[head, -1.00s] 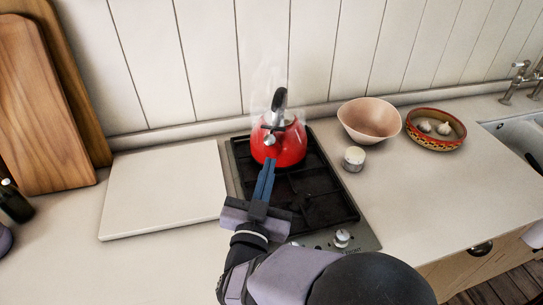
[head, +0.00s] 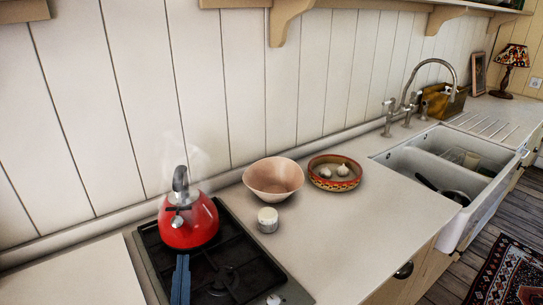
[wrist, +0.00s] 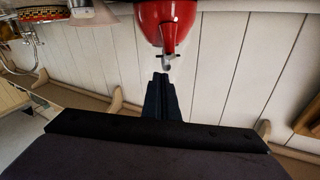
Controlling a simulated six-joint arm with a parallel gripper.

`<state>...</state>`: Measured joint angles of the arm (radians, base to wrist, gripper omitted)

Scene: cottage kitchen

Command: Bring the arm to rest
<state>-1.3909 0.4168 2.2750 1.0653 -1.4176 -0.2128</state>
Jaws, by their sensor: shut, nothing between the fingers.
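My gripper (head: 181,279) shows at the lower edge of the head view, its two dark blue fingers together and empty. It is just in front of a red kettle (head: 188,225) with a black handle, which stands on the black hob (head: 235,263) with steam above it. In the wrist view the picture is upside down; the closed fingers (wrist: 161,78) point at the spout end of the kettle (wrist: 168,15), with no clear contact. Most of my arm is out of the head view.
Right of the hob are a small white jar (head: 268,220), a pink bowl (head: 273,180) and a patterned dish (head: 335,173) holding white bulbs. A double sink (head: 440,165) with a tap (head: 432,66) lies farther right.

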